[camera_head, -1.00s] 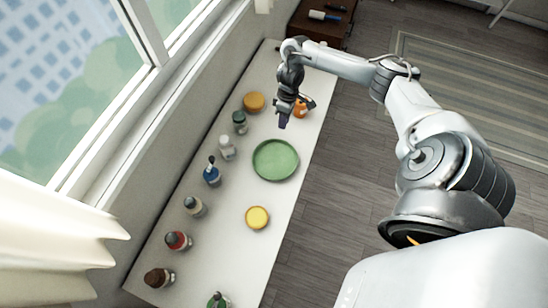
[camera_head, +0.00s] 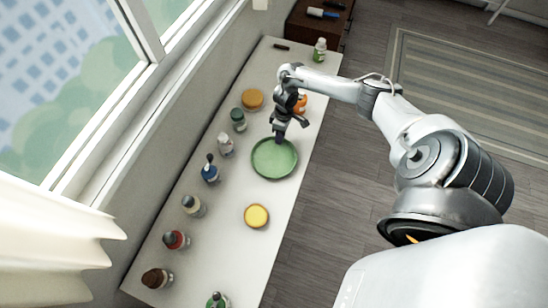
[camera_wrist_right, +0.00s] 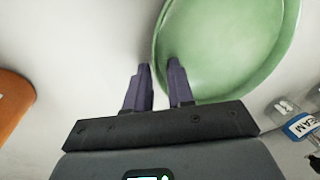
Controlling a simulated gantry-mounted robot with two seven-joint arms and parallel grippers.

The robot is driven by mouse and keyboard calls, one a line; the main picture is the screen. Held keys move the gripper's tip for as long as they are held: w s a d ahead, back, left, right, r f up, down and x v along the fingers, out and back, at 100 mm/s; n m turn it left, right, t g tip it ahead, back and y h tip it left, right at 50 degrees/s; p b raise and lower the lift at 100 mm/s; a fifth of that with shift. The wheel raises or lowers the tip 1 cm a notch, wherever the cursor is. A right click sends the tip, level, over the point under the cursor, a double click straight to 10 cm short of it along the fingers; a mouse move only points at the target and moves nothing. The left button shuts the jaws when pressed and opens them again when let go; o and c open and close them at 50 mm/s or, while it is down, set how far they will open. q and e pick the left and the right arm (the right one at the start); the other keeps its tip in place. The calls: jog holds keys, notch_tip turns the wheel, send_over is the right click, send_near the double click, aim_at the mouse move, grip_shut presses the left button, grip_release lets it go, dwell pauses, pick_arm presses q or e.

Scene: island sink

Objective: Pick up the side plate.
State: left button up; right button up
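The side plate is a round green plate (camera_head: 275,160) with a raised rim, lying flat on the white counter. It also shows in the right wrist view (camera_wrist_right: 235,45), at top centre and right. My right gripper (camera_head: 280,138) is at the plate's far rim. In the right wrist view its two dark purple fingers (camera_wrist_right: 158,70) are apart, with the plate's near left rim between them. One finger is outside the plate and the other is over its inside. Whether they touch the rim is unclear. My left gripper is not in view.
Several bottles, including a blue one (camera_head: 210,172) and a red-capped one (camera_head: 176,240), line the window side. A yellow round item (camera_head: 256,216) and an orange-brown one (camera_head: 252,99) lie on the counter (camera_head: 225,245). A green-labelled bottle (camera_head: 319,50) stands at the far end.

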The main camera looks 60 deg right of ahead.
grip_shut()
jog(key=shift+r, duration=0.2)
dwell(0.3)
